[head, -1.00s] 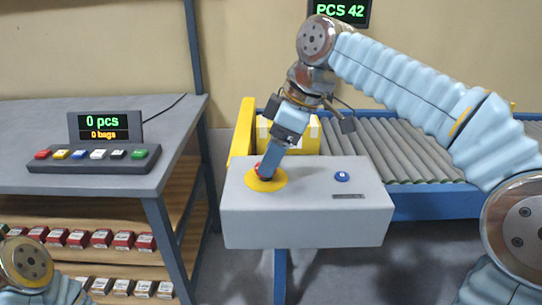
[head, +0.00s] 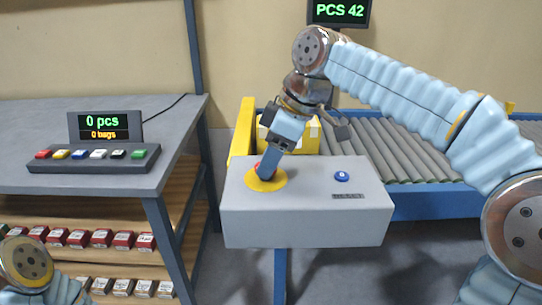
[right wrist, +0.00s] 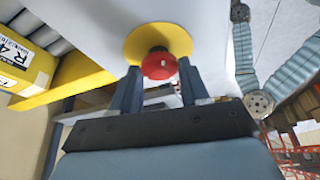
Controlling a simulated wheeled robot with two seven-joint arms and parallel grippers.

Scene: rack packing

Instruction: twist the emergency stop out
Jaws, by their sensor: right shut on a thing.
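The emergency stop is a red mushroom button (right wrist: 159,65) on a yellow disc (head: 266,181), set in the left part of the grey control box (head: 305,215). My right gripper (head: 266,170) comes down onto it from above, tilted, and is shut on the button. In the right wrist view its two fingers (right wrist: 160,82) stand on either side of the red head. In the head view the fingers hide most of the button. My left gripper is not in view; only part of my left arm shows at the lower left.
A blue button (head: 342,176) sits on the right of the box, above a small label. Behind are a roller conveyor (head: 405,150) and a yellow carton (head: 305,140). At left a grey table (head: 110,115) bears a button panel (head: 92,160); red boxes (head: 100,238) line a shelf below.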

